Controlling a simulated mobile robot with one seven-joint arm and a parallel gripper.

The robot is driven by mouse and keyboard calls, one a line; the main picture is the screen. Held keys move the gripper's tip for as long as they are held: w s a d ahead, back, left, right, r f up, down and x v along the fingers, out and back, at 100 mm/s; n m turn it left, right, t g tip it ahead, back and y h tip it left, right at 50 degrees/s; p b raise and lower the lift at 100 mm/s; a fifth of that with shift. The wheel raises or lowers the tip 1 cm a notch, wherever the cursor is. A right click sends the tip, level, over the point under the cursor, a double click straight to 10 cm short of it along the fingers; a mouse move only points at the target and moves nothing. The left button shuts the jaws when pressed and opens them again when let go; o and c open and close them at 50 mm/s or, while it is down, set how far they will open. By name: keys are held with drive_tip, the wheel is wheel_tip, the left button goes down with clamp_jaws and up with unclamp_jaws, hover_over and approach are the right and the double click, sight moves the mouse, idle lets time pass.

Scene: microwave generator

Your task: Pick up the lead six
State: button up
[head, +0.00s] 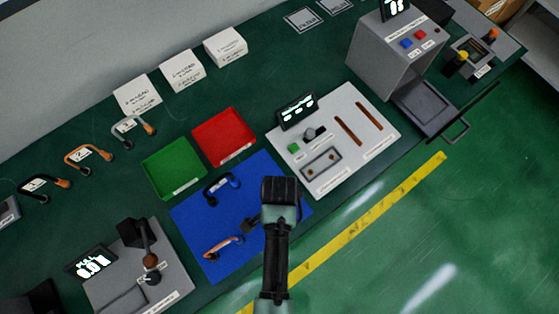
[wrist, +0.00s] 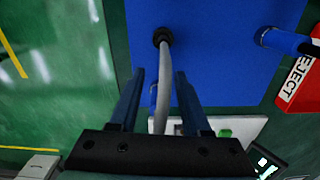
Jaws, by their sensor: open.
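My gripper (wrist: 159,73) is open, with its fingers on either side of a grey lead (wrist: 162,100) that has a black end. No number shows on this lead, so I cannot tell if it is lead six. In the head view my gripper (head: 250,222) is over the blue mat (head: 190,215), and my arm hides the grey lead. A blue lead (head: 222,186) with black ends lies on the mat's upper part. An orange lead (head: 222,246) lies on its lower part. Their numbers are not readable.
Green (head: 172,170) and red (head: 223,137) trays stand behind the mat. A white test panel (head: 340,150) is to the right, and a grey device (head: 170,270) is at the lower left. Several other leads, including an orange one (head: 88,155), stand at the left.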

clamp_jaws()
drive_tip(key=shift+r, duration=0.2)
idle(0.3)
